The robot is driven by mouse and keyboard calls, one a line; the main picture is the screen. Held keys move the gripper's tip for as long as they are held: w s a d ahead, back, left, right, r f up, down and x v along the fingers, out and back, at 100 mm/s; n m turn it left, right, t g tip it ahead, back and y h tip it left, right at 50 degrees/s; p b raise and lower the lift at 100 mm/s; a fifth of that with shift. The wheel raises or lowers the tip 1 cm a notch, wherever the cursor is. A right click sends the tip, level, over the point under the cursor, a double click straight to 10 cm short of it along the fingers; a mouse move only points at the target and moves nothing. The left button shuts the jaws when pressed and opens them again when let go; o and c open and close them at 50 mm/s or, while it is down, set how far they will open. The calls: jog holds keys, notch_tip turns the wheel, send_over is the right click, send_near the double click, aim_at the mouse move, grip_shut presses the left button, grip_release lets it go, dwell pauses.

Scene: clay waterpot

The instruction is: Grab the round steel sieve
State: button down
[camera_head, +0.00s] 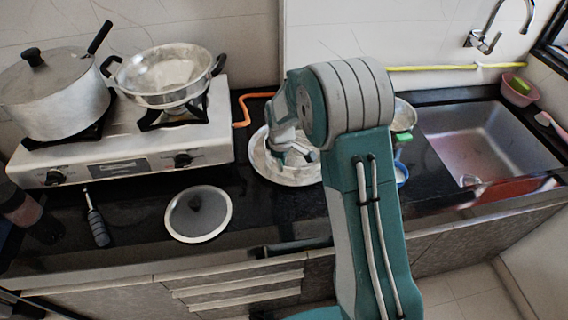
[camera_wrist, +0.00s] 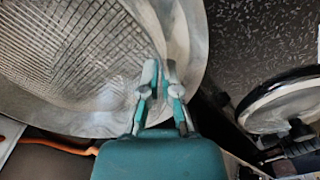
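The round steel sieve (camera_head: 272,172) lies on the dark counter right of the stove, partly hidden behind my arm. In the wrist view, the sieve (camera_wrist: 70,55) fills the upper left, with a mesh-patterned bowl and a wide smooth rim. My gripper (camera_wrist: 160,75) is at the sieve's lower right rim. Its two fingers are drawn close together and appear closed on the rim, with little gap between the tips. In the head view, my gripper (camera_head: 294,155) reaches down over the sieve, and its fingertips are hard to make out.
A two-burner stove (camera_head: 130,150) holds a lidded pot (camera_head: 55,95) and a wok-like pan (camera_head: 170,75). A glass lid (camera_head: 198,214) and a dark-handled tool (camera_head: 97,226) lie in front. The sink (camera_head: 485,145) is at right. An orange hose (camera_head: 243,110) runs behind the sieve.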

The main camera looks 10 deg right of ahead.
notch_tip(320, 180, up, 3)
jog(key=shift+f, duration=0.2)
jog(key=s+d+r, duration=0.4)
jog(key=s+r, duration=0.5)
jog(key=s, duration=0.4)
jog(key=shift+s+d+r, duration=0.15)
jog(key=shift+d+r, duration=0.05)
jog(key=shift+r, duration=0.1)
